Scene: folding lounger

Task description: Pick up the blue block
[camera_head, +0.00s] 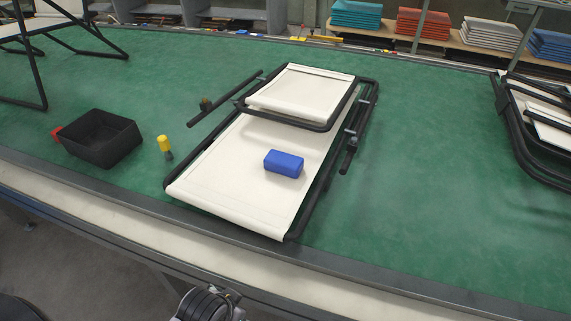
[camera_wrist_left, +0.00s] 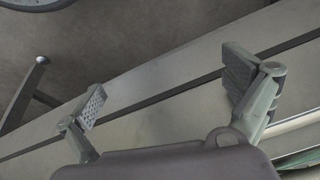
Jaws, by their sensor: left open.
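The blue block (camera_head: 284,163) lies on the white fabric of the folded lounger (camera_head: 225,190), on its lower panel, right of the middle. The lounger lies flat on the green table, with its smaller panel (camera_head: 300,90) folded over at the far end. My left gripper (camera_wrist_left: 165,88) shows in the left wrist view with its two fingers wide apart and nothing between them. It is over the table's front edge strip and the floor, away from the block. The block is not in the wrist view. My right gripper is not seen.
A black bin (camera_head: 103,138) and a yellow-handled tool (camera_head: 165,146) stand left of the lounger. Another lounger frame (camera_head: 70,40) is at the far left, and a folded one (camera_head: 540,120) at the right. The green table (camera_head: 420,190) is clear between the loungers at right.

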